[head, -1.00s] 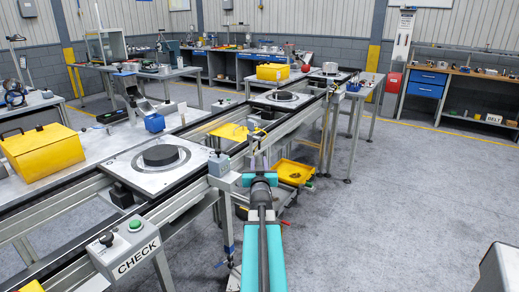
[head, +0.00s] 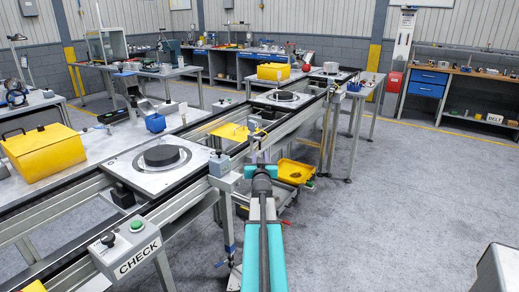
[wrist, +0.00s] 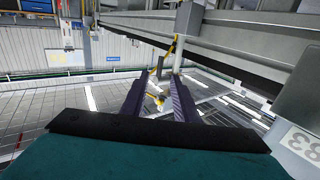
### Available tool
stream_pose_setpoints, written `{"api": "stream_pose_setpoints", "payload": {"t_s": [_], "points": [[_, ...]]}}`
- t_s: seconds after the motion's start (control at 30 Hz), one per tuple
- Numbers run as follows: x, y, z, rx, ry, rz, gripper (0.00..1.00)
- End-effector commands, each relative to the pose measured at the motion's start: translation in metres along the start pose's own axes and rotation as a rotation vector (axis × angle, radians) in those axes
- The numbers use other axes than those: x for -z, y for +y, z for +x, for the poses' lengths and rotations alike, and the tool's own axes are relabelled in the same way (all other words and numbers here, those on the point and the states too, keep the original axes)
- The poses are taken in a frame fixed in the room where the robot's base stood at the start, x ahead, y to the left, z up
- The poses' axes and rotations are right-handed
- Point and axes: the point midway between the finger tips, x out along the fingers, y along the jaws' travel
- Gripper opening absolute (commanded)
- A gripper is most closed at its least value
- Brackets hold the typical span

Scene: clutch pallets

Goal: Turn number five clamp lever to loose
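My gripper (wrist: 157,103) is open in the wrist view, its two dark purple fingers apart with nothing held between them. A small yellow part shows in the gap farther off. In the head view my gripper (head: 254,134) is at the end of my teal arm, beside the front rail of the conveyor (head: 205,200). No lever can be read as number five. A blue handle (head: 229,249) shows on a conveyor leg at lower centre; I cannot tell whether it is a clamp lever.
A grey box with a partly cut-off number (wrist: 300,143) is close at right in the wrist view. A CHECK button box (head: 125,250) is at lower left on the rail. A yellow tray (head: 295,171) sits low beyond my arm.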

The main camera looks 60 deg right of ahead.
Motion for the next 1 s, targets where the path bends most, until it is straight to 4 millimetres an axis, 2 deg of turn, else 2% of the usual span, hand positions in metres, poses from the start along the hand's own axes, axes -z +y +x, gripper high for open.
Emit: {"api": "stream_pose_setpoints", "payload": {"t_s": [0.7,1.0], "points": [[0.001,0.001,0.061,-0.001,0.0,0.0,0.27],[0.0,0.002,0.078,-0.002,0.0,0.0,0.27]]}}
